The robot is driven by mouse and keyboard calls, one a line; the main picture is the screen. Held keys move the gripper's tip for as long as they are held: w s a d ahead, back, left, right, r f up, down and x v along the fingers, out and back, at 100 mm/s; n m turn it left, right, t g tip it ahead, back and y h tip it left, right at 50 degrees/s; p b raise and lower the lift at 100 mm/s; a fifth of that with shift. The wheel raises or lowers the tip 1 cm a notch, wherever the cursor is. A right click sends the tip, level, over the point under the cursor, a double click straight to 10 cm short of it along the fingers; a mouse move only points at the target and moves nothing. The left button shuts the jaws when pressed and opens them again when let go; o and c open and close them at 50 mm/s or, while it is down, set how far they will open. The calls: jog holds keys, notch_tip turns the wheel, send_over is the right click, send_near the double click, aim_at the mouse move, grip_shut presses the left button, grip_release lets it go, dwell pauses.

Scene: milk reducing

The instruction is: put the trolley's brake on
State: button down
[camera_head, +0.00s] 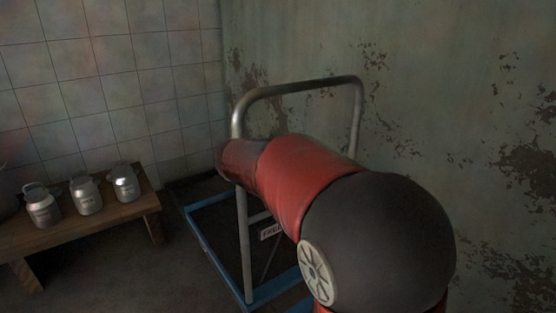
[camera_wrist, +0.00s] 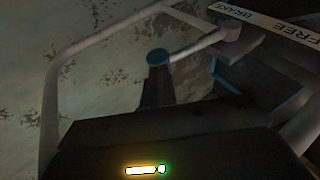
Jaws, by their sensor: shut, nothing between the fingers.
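The trolley has a grey tube handle frame (camera_head: 300,86) and a blue base frame (camera_head: 208,246), standing by the wall corner. In the wrist view, a grey brake lever (camera_wrist: 202,44) runs from a round hub beside a label plate (camera_wrist: 265,22) reading "FREE" and "BRAKE". Its outer end has a dark bluish round knob (camera_wrist: 158,57). My gripper (camera_wrist: 156,88) is shut and empty, its dark fingers lined up with the knob. I cannot tell whether they touch. In the head view my red and black arm hides my gripper and the lever.
A wooden bench (camera_head: 120,215) with several metal milk cans, one of them a can (camera_head: 124,183) near its right end, stands at the left. A peeling wall (camera_head: 450,130) closes off the right and back. Some floor (camera_head: 165,270) is clear between bench and trolley.

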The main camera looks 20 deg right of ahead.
jog(key=w+d+g+y+p, duration=0.1)
jog(key=w+d+y+p, duration=0.1)
jog(key=d+p, duration=0.3)
jog(key=shift+d+f+m+g+y+p, duration=0.2)
jog(key=shift+d+m+g+y+p, duration=0.15)
jog(key=shift+d+y, duration=0.25)
jog(key=shift+s, duration=0.1)
